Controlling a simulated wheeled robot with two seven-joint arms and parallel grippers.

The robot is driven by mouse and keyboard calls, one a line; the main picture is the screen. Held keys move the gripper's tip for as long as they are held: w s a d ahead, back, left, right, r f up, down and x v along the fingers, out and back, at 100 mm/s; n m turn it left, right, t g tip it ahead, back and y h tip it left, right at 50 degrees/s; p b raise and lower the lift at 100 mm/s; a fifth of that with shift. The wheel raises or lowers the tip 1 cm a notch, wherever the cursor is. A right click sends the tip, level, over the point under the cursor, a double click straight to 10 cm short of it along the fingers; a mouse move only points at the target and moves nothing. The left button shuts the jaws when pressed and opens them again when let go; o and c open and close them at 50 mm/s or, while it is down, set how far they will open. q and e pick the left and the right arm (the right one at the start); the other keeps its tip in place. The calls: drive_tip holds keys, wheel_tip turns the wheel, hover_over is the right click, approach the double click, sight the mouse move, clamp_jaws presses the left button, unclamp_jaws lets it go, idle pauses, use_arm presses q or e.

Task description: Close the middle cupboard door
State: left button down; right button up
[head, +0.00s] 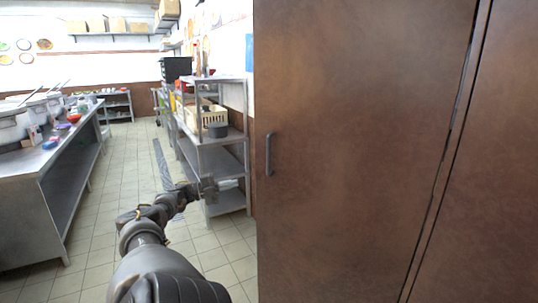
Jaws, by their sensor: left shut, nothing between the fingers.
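The middle cupboard door (350,160) is a large brown panel that fills the right half of the head view. Its dark vertical handle (268,154) is near the panel's left edge. A narrow dark gap runs down the panel's right side, and I cannot tell from this view how far the door stands open. My left gripper (212,188) is shut and empty, to the left of the door and lower than the handle, apart from it in the picture. My right gripper is not in view.
A metal shelf rack (222,141) with a crate (205,117) and a grey pot (217,130) stands behind my left gripper. A long steel counter (45,158) with pots is at the left. The tiled floor (125,185) between them is clear.

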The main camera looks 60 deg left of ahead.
sight(278, 161)
use_arm(q)
drive_tip(key=w+d+r+n+g+y+p, duration=0.1)
drive_tip(key=w+d+r+n+y+p, duration=0.25)
drive_tip(key=d+y, duration=0.35)
drive_tip(key=w+d+r+n+g+y+p, duration=0.1)
drive_tip(key=w+d+r+n+y+p, duration=0.15)
drive_tip(key=d+r+n+y, duration=0.35)
drive_tip(key=w+a+f+g, duration=0.1)
drive_tip(key=w+a, duration=0.1)
drive_tip(key=w, duration=0.1)
drive_tip(key=w+a+g+y+p, duration=0.1)
drive_tip(key=w+a, duration=0.2)
drive_tip(key=w+a+f+m+g+y, duration=0.1)
drive_tip(key=w+a, duration=0.2)
drive_tip(key=shift+w+f, duration=0.2)
drive_tip(key=shift+f, duration=0.15)
drive_tip(key=shift+x, duration=0.75)
drive_tip(key=shift+f, duration=0.1)
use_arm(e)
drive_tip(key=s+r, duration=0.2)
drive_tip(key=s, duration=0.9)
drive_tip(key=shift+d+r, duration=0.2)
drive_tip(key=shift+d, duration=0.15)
